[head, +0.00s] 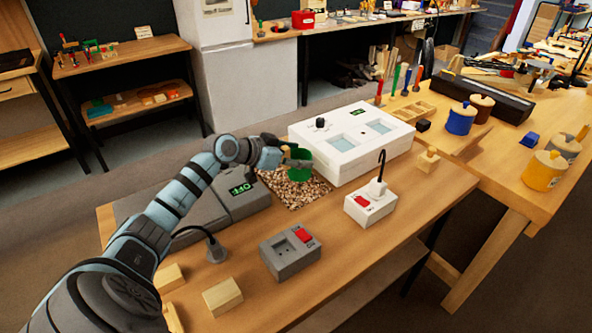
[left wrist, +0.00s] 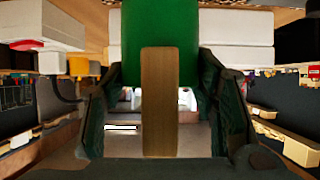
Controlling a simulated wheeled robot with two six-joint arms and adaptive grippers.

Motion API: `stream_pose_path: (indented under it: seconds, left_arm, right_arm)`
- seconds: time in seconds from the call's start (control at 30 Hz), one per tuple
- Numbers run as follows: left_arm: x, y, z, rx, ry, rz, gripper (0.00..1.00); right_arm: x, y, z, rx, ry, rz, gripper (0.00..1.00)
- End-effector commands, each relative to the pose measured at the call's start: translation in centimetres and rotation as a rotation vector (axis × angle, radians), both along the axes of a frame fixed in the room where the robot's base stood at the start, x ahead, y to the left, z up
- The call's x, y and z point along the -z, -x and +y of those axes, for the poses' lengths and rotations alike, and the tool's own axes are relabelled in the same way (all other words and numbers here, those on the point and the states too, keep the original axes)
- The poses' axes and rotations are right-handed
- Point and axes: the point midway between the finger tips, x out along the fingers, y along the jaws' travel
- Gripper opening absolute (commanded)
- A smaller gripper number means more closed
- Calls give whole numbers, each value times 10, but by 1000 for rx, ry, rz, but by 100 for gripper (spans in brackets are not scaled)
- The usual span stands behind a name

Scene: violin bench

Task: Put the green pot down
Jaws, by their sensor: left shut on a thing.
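The green pot (head: 300,170) is in the head view, at the far side of the near bench. My left gripper (head: 284,154) is shut on its wooden handle. In the left wrist view the wooden handle (left wrist: 159,105) stands between my two dark fingers, with the green pot wall (left wrist: 160,30) beyond it. The pot looks upright. It shows over a speckled brown mat (head: 295,190), in front of the left end of a white two-window unit. I cannot tell whether its base touches the mat. My right gripper is not in view.
The white unit (head: 345,157) stands right of the pot. A grey unit (head: 240,193) reading OFF lies left. A grey switch box (head: 289,251), a white socket box (head: 369,204) with a black cable and wooden blocks (head: 222,296) stand nearer. The bench's front right is clear.

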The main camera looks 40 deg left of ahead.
Motion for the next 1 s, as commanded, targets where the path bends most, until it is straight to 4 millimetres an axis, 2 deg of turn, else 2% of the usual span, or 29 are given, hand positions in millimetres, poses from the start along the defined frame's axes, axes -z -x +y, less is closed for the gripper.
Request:
stream_pose_path:
  seconds: [0.03, 0.13, 0.47, 0.5, 0.6, 1.0]
  left_arm:
    - [15, 0, 0, -1, 2, 3, 24]
    - [31, 0, 0, 0, 2, 2, 24]
    - [34, 0, 0, 0, 0, 0, 24]
    - [34, 0, 0, 0, 0, 0, 56]
    - [34, 0, 0, 0, 0, 0, 72]
    - [30, 1, 1, 0, -2, 1, 73]
  right_arm:
    - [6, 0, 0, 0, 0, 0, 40]
    - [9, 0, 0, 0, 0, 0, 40]
    - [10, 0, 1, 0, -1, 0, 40]
    - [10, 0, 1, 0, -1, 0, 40]
    - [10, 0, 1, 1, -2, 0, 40]
    - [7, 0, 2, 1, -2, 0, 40]
